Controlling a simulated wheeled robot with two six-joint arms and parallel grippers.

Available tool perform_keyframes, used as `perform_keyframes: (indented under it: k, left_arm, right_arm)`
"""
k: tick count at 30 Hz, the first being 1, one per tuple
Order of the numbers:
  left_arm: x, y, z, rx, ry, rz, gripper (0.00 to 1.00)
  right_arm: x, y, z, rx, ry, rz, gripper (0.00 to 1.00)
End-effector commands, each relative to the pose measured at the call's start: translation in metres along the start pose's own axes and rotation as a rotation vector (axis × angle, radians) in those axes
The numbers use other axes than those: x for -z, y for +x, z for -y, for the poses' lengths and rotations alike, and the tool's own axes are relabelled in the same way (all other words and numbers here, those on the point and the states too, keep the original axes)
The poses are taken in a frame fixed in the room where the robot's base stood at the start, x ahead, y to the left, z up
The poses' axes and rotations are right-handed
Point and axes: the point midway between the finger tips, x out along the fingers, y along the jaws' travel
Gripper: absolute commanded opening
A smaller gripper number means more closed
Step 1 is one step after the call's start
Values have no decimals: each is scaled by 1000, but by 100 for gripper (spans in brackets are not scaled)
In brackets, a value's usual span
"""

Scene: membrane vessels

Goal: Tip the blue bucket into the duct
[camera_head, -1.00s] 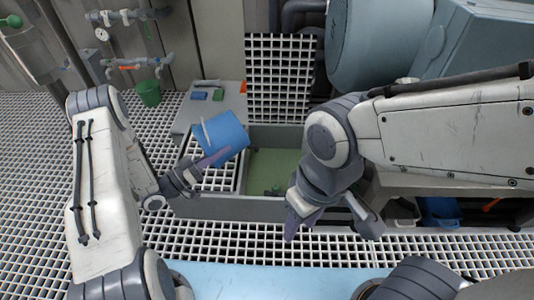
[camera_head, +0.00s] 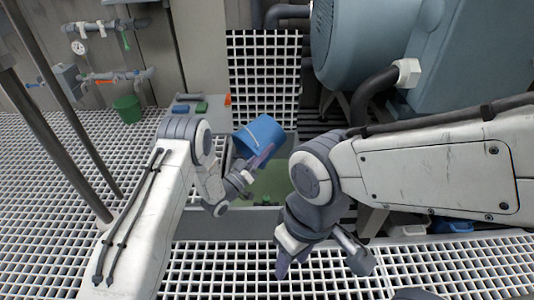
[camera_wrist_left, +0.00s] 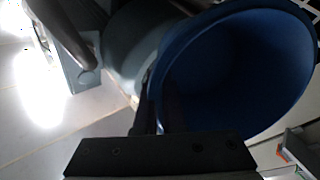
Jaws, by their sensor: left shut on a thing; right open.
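My left gripper (camera_head: 254,166) is shut on the bucket's side. In the left wrist view the bucket's open mouth (camera_wrist_left: 240,75) fills the upper right, and its inside is dark; I see no contents. The duct (camera_head: 272,183) is a grey-walled opening with a green floor, partly hidden by my arms. My right gripper (camera_head: 322,262) is open and empty, in front of the duct's right side.
A raised white grating panel (camera_head: 264,75) stands behind the duct. A green bucket (camera_head: 127,108) sits on the grating floor at the left. A large blue-grey vessel (camera_head: 365,40) is at the upper right. A blue container (camera_head: 452,226) lies low at the right.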

Motion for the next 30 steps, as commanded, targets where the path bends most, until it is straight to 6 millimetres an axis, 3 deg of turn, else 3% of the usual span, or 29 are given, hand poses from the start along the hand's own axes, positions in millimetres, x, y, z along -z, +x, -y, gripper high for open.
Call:
perform_keyframes:
  k: [9,30]
  left_arm:
    - [2,-8,0,-31,-5,-74,0]
    - [4,-9,-1,-39,-6,-91,0]
  right_arm:
    - [-1,17,-1,0,0,0,47]
    - [-1,19,-1,0,0,0,47]
